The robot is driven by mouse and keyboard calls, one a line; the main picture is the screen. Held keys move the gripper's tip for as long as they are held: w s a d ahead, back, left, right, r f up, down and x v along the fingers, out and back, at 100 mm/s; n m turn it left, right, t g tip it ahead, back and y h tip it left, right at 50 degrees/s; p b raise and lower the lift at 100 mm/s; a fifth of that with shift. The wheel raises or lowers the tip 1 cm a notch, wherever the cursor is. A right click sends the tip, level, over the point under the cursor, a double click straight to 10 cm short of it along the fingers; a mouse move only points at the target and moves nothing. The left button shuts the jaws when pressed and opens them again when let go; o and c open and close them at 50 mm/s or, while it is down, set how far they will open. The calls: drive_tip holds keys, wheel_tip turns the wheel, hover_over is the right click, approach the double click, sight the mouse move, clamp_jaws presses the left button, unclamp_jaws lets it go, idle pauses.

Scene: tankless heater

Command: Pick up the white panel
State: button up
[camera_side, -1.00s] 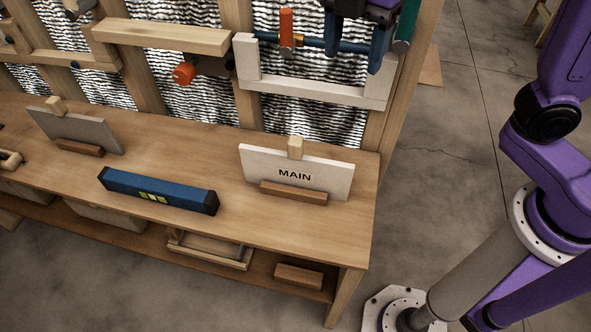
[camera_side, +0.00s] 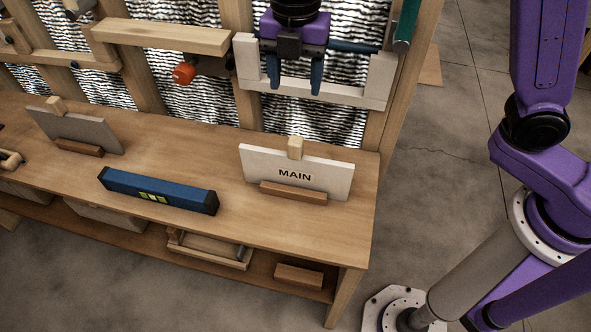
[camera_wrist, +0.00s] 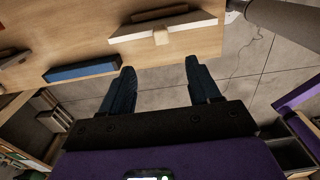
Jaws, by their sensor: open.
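The white panel (camera_side: 322,170), marked "MAIN", stands upright on the bench in a low wooden holder, with a light wooden block (camera_side: 295,148) at its top edge. In the wrist view the white panel (camera_wrist: 185,29) shows near the top, with its wooden block (camera_wrist: 161,36) facing my gripper. My gripper (camera_side: 294,88) is open and empty, its blue fingers pointing down, above and behind the panel near the wall frame. The wrist view shows the two fingers (camera_wrist: 160,78) spread apart with nothing between them, apart from the panel.
A blue level (camera_side: 158,190) lies on the bench left of the panel. A grey panel (camera_side: 82,130) with a wooden block stands at the far left. A white pipe bracket (camera_side: 310,88) and wall studs are close behind my gripper.

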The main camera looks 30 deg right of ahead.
sight(295, 140)
wheel_tip(295, 140, down, 11)
drive_tip(key=shift+s+a+f, duration=0.1)
drive_tip(key=shift+f, duration=1.35)
drive_tip(key=shift+s+f, duration=0.1)
drive_tip(key=shift+f, duration=1.3)
drive_tip(key=shift+c, duration=0.3)
